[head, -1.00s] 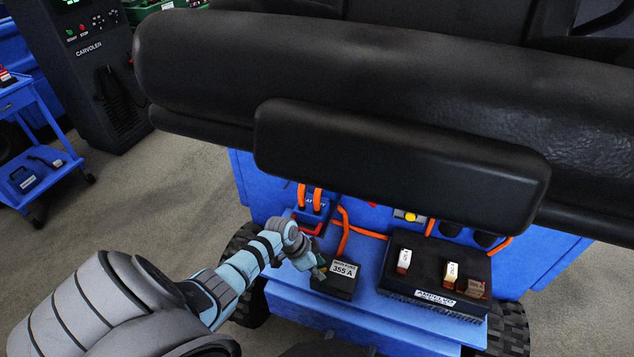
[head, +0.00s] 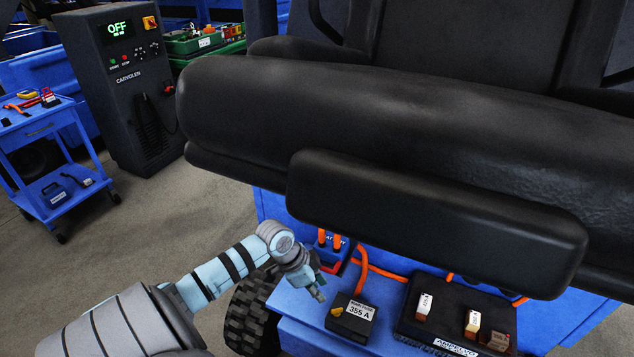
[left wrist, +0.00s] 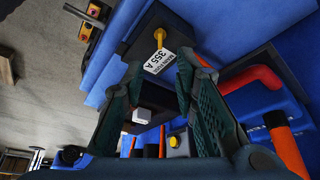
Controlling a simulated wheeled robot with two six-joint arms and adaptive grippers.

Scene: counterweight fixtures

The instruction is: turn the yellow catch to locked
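The yellow catch (head: 336,311) is a small piece on the left part of the black fuse box (head: 349,329), whose white label reads 355 A. In the left wrist view the catch (left wrist: 160,37) stands beside the label, beyond my fingertips. My left gripper (head: 318,294) is just left of the fuse box, apart from the catch. Its two fingers stand spread with nothing between them in the left wrist view (left wrist: 158,78). Any lock markings by the catch are too small to read. My right gripper is not in view.
Orange cables (head: 368,268) run behind the fuse box. A black tray (head: 407,318) with several labelled blocks stands to its right on the blue ledge. The black padded bar (head: 430,213) overhangs the ledge. A blue cart (head: 50,150) and a dark CARVOLEN cabinet (head: 125,75) stand at the left.

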